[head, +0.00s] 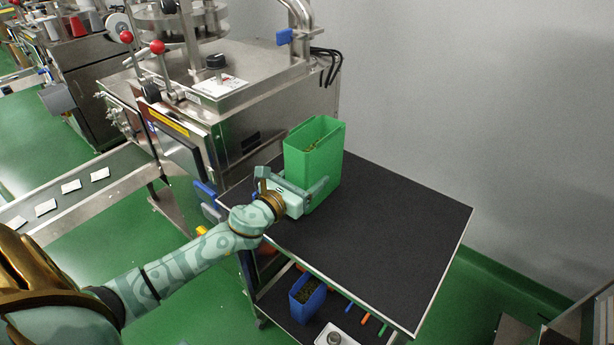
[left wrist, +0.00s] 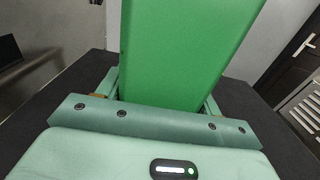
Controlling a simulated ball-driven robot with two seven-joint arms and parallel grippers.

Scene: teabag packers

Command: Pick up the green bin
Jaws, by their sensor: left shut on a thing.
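The green bin (head: 314,160) stands upright at the back left of the dark table top, close to the steel machine. It is tall and open at the top, with a little brownish-green material visible inside. My left gripper (head: 303,190) is around the lower part of the bin, a finger on each side, and is shut on it. In the left wrist view the bin's green wall (left wrist: 185,55) rises between the fingers of my left gripper (left wrist: 160,100). Whether the bin's base touches the table is hard to tell. My right gripper is in neither view.
The dark table top (head: 400,230) is clear to the right and front of the bin. A steel machine (head: 215,90) stands behind left. A blue bin (head: 307,298) sits on the lower shelf. A conveyor (head: 90,185) with white packets runs at left. A grey wall is behind.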

